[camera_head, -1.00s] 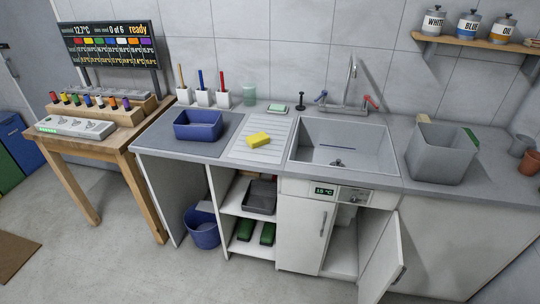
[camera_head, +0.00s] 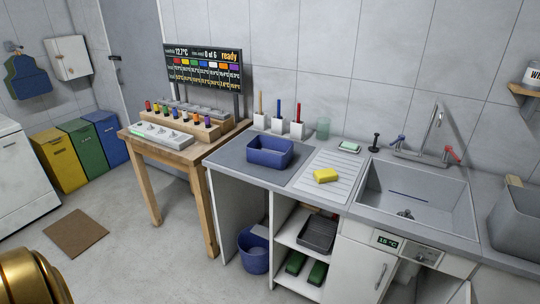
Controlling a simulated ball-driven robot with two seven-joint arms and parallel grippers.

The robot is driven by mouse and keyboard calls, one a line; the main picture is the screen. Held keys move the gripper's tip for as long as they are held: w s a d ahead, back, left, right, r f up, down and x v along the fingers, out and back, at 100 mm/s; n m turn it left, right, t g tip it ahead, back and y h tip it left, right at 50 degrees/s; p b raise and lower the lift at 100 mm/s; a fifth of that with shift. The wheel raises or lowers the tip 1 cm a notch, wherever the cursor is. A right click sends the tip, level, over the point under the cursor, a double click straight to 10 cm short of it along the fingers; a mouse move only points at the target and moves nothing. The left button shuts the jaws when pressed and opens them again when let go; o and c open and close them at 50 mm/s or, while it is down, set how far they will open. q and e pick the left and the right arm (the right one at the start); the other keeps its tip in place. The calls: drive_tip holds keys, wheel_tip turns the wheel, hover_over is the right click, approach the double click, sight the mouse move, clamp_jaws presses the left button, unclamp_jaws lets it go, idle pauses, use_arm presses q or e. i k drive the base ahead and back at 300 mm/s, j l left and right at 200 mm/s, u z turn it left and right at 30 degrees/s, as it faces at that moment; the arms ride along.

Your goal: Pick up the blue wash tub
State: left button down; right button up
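The blue wash tub (camera_head: 270,157) is a rectangular, open-topped basin. It sits upright on the dark mat at the left end of the grey counter, left of the ribbed draining board. Neither gripper shows in the head view. A gold rounded part of my own arm fills the bottom left corner, well apart from the tub.
A yellow sponge (camera_head: 326,175) lies on the draining board (camera_head: 340,166) beside the sink (camera_head: 415,194). Brushes in white holders (camera_head: 279,125) stand behind the tub. A wooden table (camera_head: 168,148) adjoins the counter's left end. A blue bucket (camera_head: 253,250) stands below. The floor in front is clear.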

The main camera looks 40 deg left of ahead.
sight(270, 151)
drive_tip(key=i+j, duration=0.15)
drive_tip(key=j, duration=0.3)
drive_tip(key=i+j+z, duration=0.1)
drive_tip(key=j, duration=0.3)
drive_tip(key=i+j, duration=0.15)
drive_tip(key=j, duration=0.3)
drive_tip(key=i+j+z, duration=0.1)
drive_tip(key=j, duration=0.35)
